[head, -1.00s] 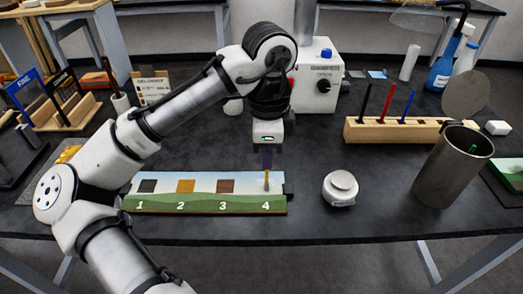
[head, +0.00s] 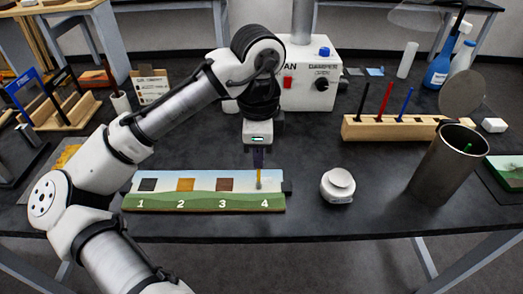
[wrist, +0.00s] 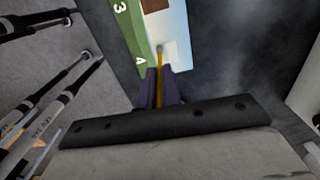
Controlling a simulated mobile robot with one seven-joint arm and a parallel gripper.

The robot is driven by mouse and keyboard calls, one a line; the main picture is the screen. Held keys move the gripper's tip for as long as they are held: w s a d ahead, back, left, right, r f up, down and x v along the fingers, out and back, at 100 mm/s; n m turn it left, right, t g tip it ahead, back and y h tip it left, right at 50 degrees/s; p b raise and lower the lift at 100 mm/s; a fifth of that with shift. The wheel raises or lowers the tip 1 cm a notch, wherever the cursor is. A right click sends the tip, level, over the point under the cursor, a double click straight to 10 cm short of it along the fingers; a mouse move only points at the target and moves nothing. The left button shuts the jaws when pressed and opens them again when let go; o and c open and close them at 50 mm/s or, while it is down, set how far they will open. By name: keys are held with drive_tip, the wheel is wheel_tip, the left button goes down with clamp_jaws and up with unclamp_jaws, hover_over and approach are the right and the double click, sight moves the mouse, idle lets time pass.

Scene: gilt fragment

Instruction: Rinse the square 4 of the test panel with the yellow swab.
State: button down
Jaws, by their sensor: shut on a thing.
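The test panel (head: 150,203) lies on the dark bench, with a painted landscape and squares numbered 1 to 4. Squares 1 to 3 are black, ochre and brown. Square 4 (wrist: 169,47) is pale and hard to tell from the panel's sky. My gripper (head: 258,162) is above the panel's right end, shut on the yellow swab (head: 259,178). The swab points down, its tip over square 4. In the wrist view the swab (wrist: 159,92) runs between the dark fingers (wrist: 159,88) to a greyish tip at the pale square. I cannot tell whether the tip touches.
A round white lidded pot (head: 338,186) stands right of the panel. Further right is a tall metal bin (head: 437,172) with its lid raised. A wooden rack (head: 393,130) holds black, red and blue swabs. A white fan box (head: 308,80) stands behind.

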drive_tip(key=shift+p, duration=0.75)
idle(0.4)
drive_tip(key=shift+r, duration=0.2)
wheel_tip(320, 180, up, 4)
drive_tip(key=p, duration=0.4)
drive_tip(key=shift+p, duration=0.35)
drive_tip(key=shift+f, duration=0.1)
drive_tip(key=shift+f, duration=0.1)
drive_tip(key=shift+w+f+b, duration=0.4)
drive_tip(key=shift+w+f, duration=0.1)
drive_tip(key=shift+f, duration=0.3)
drive_tip(key=shift+w+f+b, duration=0.35)
drive_tip(key=shift+w+f, duration=0.15)
drive_tip(key=shift+f, duration=0.3)
drive_tip(key=shift+f, duration=0.4)
